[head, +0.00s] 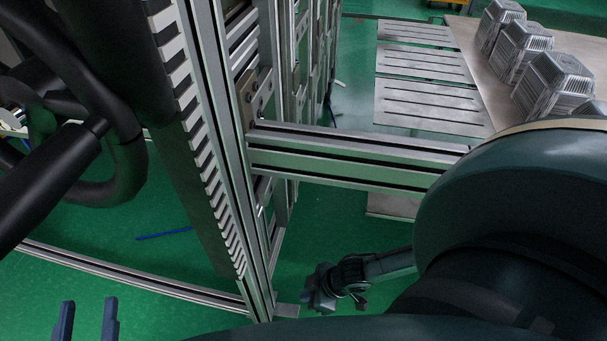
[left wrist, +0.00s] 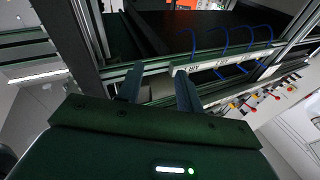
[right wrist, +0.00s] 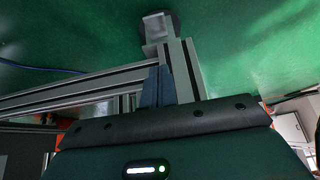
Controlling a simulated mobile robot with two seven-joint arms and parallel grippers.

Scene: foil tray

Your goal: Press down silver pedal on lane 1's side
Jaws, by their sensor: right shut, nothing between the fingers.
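A small flat silver piece (head: 287,310), which looks like the pedal, sits low at the foot of the aluminium post in the head view. A silver piece at the post's foot also shows at the top of the right wrist view (right wrist: 157,28); I cannot tell if it is the same one. My right gripper (head: 318,295) is just right of the silver piece, low over the floor. Its fingers (right wrist: 156,86) are shut and empty, pointing toward the post; contact cannot be told. My left gripper (head: 88,318) is open and empty at the lower left, its fingers apart (left wrist: 158,85).
An aluminium frame post (head: 232,150) and crossbar (head: 350,155) stand between my arms. A low rail (head: 130,280) runs along the left. Slotted metal plates (head: 425,65) and stacked foil trays (head: 552,80) on a table are at the upper right. Green floor is open around my right gripper.

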